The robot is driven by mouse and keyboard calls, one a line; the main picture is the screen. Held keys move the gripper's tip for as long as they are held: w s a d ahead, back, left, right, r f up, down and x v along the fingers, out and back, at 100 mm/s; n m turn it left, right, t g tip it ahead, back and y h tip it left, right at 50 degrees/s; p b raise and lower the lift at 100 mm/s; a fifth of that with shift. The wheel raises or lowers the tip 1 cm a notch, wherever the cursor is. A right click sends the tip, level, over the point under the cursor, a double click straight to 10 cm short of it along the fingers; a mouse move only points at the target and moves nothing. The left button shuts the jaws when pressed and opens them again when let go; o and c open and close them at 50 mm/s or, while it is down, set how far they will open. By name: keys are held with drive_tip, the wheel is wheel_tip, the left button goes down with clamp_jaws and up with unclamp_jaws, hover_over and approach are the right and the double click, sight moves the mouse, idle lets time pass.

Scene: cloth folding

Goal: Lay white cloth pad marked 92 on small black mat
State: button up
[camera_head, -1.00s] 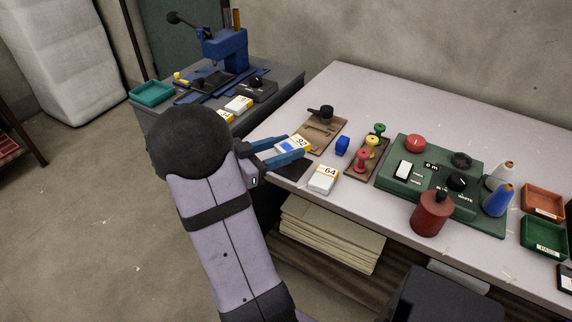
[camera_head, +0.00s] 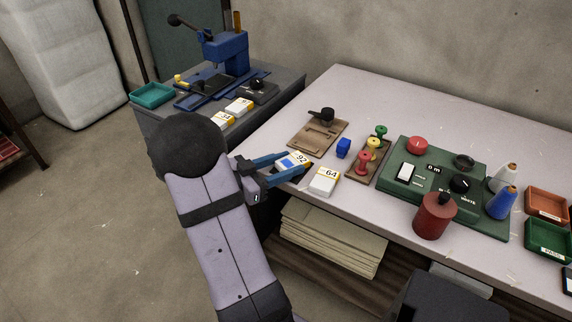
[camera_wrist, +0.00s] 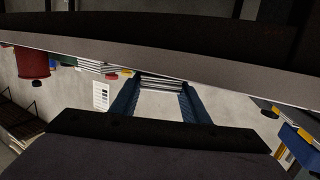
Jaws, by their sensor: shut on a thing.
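The white cloth pad marked 92 (camera_head: 300,158), with a yellow edge and a blue patch, is between the blue fingers of my gripper (camera_head: 292,165), near the front left edge of the table. In the wrist view, the layered edge of the pad (camera_wrist: 161,82) shows between the two fingers. My gripper is shut on it.
A pad marked 64 (camera_head: 324,181) lies close on the right. A green machine (camera_head: 425,180) fills the middle. The table (camera_head: 400,103) is bare at the back.

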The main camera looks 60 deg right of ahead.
drive_tip(key=shift+f, duration=0.1)
drive_tip(key=o, duration=1)
drive_tip(key=v, duration=1.2)
drive_tip(key=shift+w+p, duration=0.1)
drive_tip(key=shift+p, duration=0.3)
